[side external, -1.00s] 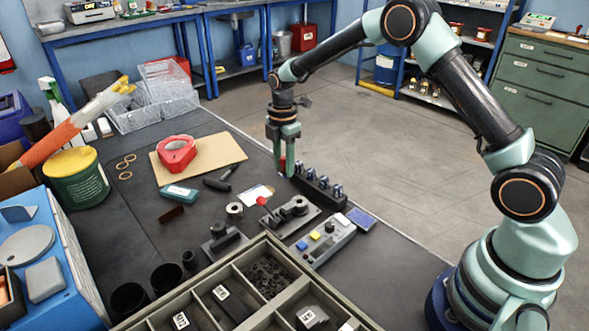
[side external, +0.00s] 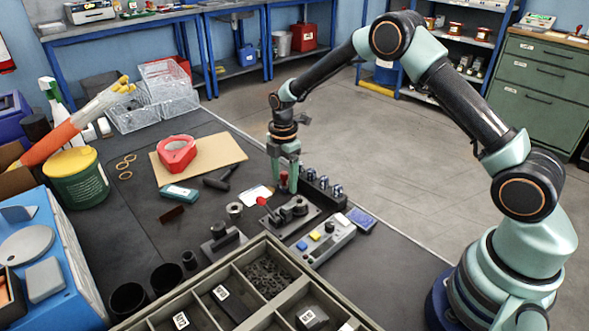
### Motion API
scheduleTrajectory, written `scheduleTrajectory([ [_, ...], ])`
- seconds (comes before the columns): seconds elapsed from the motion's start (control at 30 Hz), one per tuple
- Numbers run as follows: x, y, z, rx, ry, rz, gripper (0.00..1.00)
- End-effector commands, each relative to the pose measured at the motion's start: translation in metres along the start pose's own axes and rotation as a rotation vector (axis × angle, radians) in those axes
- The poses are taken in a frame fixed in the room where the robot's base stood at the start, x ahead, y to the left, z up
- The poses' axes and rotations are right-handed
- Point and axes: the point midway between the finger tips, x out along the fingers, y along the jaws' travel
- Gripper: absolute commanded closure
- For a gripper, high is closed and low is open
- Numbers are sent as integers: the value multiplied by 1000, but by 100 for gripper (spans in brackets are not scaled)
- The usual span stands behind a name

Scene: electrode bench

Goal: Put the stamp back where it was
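My gripper (side external: 284,184) points down beside the left end of the dark rack. A small red-topped piece (side external: 284,178), seemingly the stamp, shows between its two fingers. The fingers appear shut on it and partly hide it. Its lower end is near the bench top; I cannot tell whether it touches. A white card (side external: 256,194) lies just to the left of the gripper. A blue pad (side external: 361,219) lies at the right edge of the bench.
The dark rack (side external: 313,185) with several dark pieces stands close right of my gripper.

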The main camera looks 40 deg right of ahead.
Motion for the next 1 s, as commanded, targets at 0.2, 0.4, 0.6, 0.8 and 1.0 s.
scheduleTrajectory([
  [0.2,-2,0,0,0,0,1,29],
  [0.4,-25,1,0,0,0,5,29],
  [0.6,-67,1,0,0,0,6,29],
  [0.8,-102,1,0,0,0,3,29],
  [1.0,-121,0,0,1,0,1,29],
])
